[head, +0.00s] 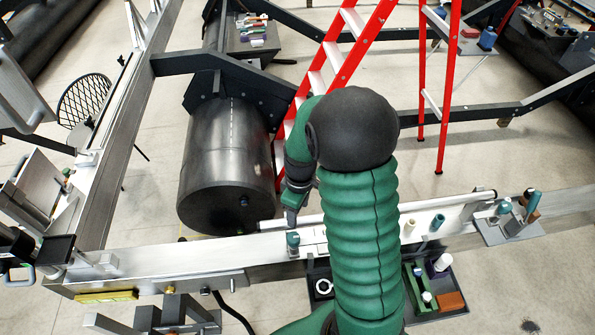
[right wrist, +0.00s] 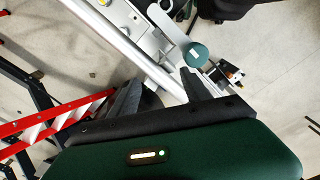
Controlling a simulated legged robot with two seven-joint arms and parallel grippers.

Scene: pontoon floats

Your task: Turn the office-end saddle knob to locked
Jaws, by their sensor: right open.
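A round teal knob (head: 293,240) stands on the pale metal beam (head: 130,262), just below my right gripper in the head view. I cannot tell from its look whether it is locked. A teal knob with a small white mark also shows in the right wrist view (right wrist: 197,54), beyond the fingertips and nearer the right finger; it appears to be the same one. My right gripper (head: 292,215) points down over the beam; its fingers are apart and empty in the right wrist view (right wrist: 160,80). My left gripper is not in view.
A second teal knob (head: 438,221) stands farther right along the beam. A long pale tube (head: 450,200) lies along it. A black cylindrical float (head: 228,165) is behind, with a red ladder (head: 345,45) beyond. A parts tray (head: 455,285) sits in front.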

